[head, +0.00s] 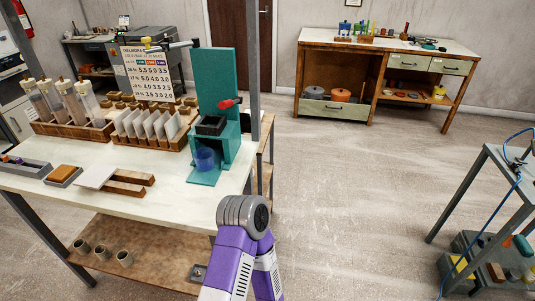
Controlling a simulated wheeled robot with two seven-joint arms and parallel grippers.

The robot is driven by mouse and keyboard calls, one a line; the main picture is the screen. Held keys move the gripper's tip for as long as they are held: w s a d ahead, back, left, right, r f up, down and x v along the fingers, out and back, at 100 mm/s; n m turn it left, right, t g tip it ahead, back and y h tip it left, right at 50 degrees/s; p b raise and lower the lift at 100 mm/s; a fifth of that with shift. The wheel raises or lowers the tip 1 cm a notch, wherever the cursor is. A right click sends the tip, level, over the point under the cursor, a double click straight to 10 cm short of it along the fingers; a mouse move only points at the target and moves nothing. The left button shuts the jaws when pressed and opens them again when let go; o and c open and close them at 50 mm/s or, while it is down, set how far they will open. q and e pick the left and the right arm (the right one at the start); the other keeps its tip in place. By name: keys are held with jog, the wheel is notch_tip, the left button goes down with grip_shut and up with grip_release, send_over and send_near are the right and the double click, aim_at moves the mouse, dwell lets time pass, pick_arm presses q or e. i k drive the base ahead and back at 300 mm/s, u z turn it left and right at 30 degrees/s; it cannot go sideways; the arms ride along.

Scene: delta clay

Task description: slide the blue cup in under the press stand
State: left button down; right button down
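The blue cup (205,159) is see-through and upright. It stands low at the front of the teal press stand (222,75), just below the black block (210,125) on the stand. It appears to be on or over the stand's flat teal foot. I cannot tell exactly how far under the press it sits. The stand has a red handle (229,103) on its side. A purple arm of mine with a grey joint rises from the bottom middle, to the right of and in front of the stand. Neither of my grippers shows.
The white table top (80,157) also bears a wooden rack of cards (152,128), a rack of tubes (72,125), a white tile (95,177) with wooden bars and a printed sign (147,73). A grey post stands behind the press.

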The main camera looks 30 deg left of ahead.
aim_at(203, 157)
jog(key=z, duration=0.8)
jog(key=i, duration=1.45)
jog(key=u, duration=3.5)
jog(key=i, duration=0.55)
jog(key=z, duration=0.1)
